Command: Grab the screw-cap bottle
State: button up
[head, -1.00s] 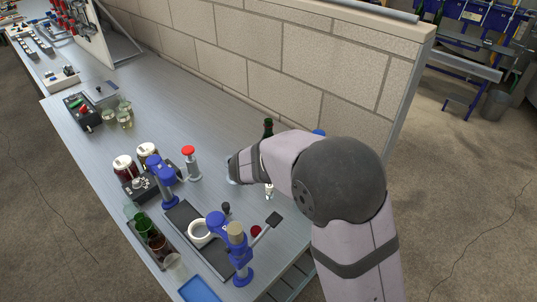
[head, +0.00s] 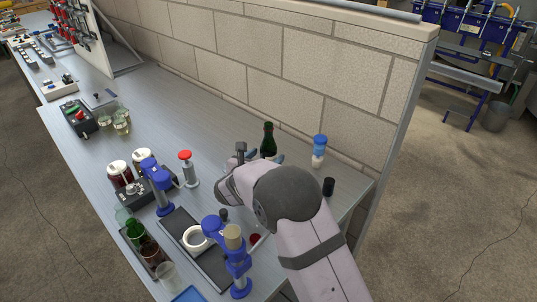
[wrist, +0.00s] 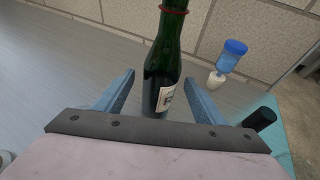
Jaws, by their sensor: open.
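A dark green glass bottle (head: 268,139) stands upright near the block wall in the head view. In the wrist view the green bottle (wrist: 162,76) has a red ring at its neck and a pale label; its top is cut off by the frame. My gripper (wrist: 158,78) is open, with one blue finger on each side of the bottle in this view. A gap shows on both sides, wider on the left. My arm hides the bottle's base in the head view, and no cap is clear to see.
A white container with a blue top (head: 319,151) and a black cylinder (head: 328,187) stand right of the bottle. The block wall (head: 300,85) is close behind. The bench left of the bottle is largely clear.

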aim_at(267, 129)
jog(key=shift+x, duration=1.35)
jog(key=shift+c, duration=0.3)
jog(key=shift+r, duration=0.1)
jog(key=c, duration=1.4)
jog(key=shift+r, duration=0.2)
jog(key=shift+r, duration=4.75)
